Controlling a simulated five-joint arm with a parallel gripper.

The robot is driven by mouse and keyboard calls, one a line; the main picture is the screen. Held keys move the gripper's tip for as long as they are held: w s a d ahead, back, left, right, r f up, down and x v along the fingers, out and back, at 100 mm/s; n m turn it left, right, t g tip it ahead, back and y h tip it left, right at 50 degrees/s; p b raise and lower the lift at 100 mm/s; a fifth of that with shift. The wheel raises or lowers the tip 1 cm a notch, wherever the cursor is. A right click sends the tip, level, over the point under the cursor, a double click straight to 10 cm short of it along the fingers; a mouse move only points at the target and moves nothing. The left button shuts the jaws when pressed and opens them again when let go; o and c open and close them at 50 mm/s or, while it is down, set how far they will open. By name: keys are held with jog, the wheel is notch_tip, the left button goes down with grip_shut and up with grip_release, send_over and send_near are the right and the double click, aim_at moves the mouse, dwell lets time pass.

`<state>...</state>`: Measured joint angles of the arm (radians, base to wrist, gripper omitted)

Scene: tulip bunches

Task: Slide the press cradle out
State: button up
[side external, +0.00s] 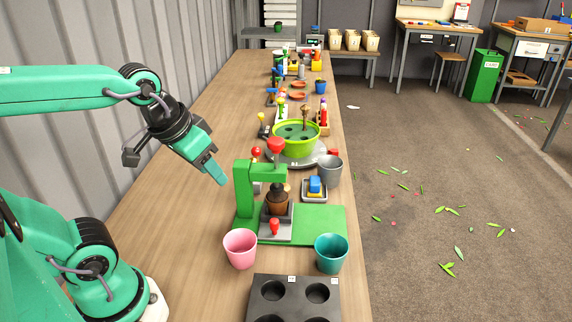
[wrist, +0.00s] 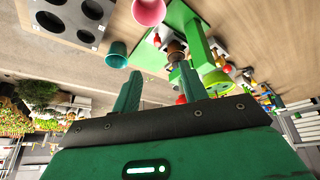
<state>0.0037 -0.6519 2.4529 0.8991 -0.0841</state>
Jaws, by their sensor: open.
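The green press (side external: 245,190) stands on a green base (side external: 325,222), with a red knob (side external: 276,145) on top. Its cradle (side external: 281,236) is a grey plate on the base with a red knob (side external: 275,226) at the near end. A brown pot (side external: 277,203) stands on the cradle under the press head. My gripper (side external: 218,175) is open and empty, above and left of the press, apart from it. In the wrist view its two fingers (wrist: 157,82) are spread, with the press (wrist: 183,22) beyond them. The cradle is partly hidden there.
A pink cup (side external: 240,249) and a teal cup (side external: 331,253) stand near the press base. A black tray with holes (side external: 293,298) is at the front. A grey cup (side external: 330,169) and a green bowl (side external: 296,138) stand behind. The table's left side (side external: 175,200) is clear.

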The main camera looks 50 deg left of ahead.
jog(key=w+f+n+g, duration=0.3)
jog(key=w+f+n, duration=0.1)
jog(key=w, duration=0.4)
jog(key=n+g, duration=0.2)
jog(key=n, duration=0.2)
send_over(274, 220)
jog(key=shift+f, duration=4.2)
jog(key=shift+f, duration=0.15)
jog(key=shift+f, duration=3.75)
grip_shut()
